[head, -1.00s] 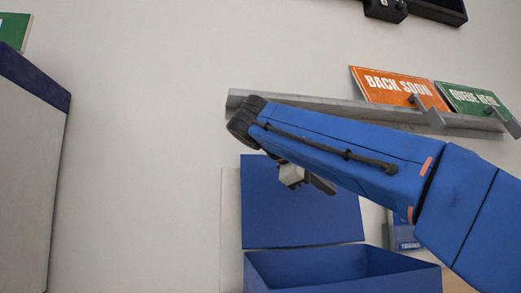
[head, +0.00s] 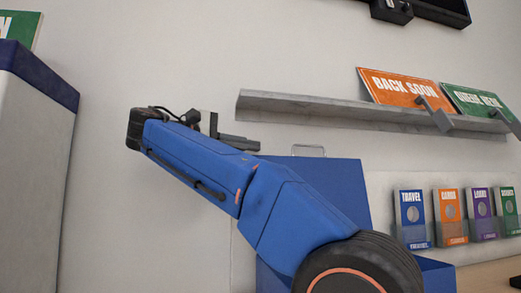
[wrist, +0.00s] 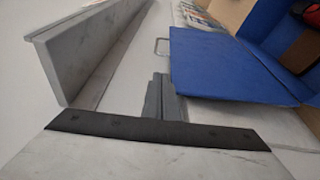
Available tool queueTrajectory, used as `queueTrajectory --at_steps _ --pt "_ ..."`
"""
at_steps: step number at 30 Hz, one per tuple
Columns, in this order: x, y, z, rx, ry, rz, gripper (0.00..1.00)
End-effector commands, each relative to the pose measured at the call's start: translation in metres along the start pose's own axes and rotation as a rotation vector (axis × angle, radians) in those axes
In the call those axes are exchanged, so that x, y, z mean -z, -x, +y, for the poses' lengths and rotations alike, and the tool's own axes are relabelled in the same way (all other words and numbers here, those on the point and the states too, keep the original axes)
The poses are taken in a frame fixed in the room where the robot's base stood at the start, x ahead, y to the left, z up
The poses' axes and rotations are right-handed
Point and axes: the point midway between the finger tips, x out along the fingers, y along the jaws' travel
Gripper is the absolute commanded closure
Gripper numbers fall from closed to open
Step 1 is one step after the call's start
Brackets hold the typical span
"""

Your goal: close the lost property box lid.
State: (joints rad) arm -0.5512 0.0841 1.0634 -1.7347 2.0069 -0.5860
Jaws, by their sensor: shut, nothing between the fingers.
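The blue lost property box (head: 437,274) stands against the wall, mostly behind my arm in the head view. Its blue lid (head: 340,185) is open and stands up at the back, with a thin metal handle (head: 308,146) on its top edge. The wrist view shows the lid (wrist: 215,65), its handle (wrist: 161,46) and the open box (wrist: 268,25). My gripper (head: 257,145) is shut and empty, left of the lid near its top edge. In the wrist view the closed fingers (wrist: 157,77) are beside the lid; I cannot tell whether they touch it.
A grey shelf (head: 300,108) with an orange sign (head: 402,87) and a green sign (head: 475,101) runs just above the lid. Several leaflet holders (head: 447,217) stand right of the box. A grey cabinet with a blue top (head: 35,170) is at the left. Something dark red (wrist: 300,48) lies in the box.

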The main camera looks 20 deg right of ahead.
Motion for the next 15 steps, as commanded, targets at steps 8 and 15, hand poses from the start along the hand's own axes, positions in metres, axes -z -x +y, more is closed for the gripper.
queueTrajectory --at_steps 8,15 --pt "-0.001 -0.034 0.0 0.003 0.002 -0.005 1.0" --pt "-0.001 -0.072 -0.001 0.003 0.001 -0.004 1.0"
